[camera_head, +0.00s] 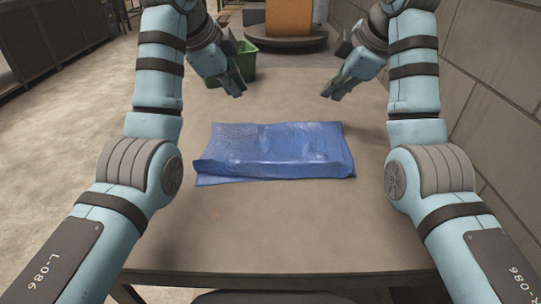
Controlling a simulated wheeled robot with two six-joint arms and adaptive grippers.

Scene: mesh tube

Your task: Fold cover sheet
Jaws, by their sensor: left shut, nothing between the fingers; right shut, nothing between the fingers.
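A blue, glossy, patterned cover sheet (275,151) lies on the table in the camera_head view, with its long side running left to right. It looks folded over, with the lower layer showing at the near left edge and the right edge. My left gripper (238,92) is shut and empty above the table, beyond the sheet's far left part. My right gripper (330,95) is shut and empty, beyond the sheet's far right part. Neither gripper touches the sheet.
The sheet lies on a brown-grey table (270,235) with clear room in front of it. A green bin (243,66) stands at the far left, behind my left gripper. A grey block wall (500,100) runs close along the right side.

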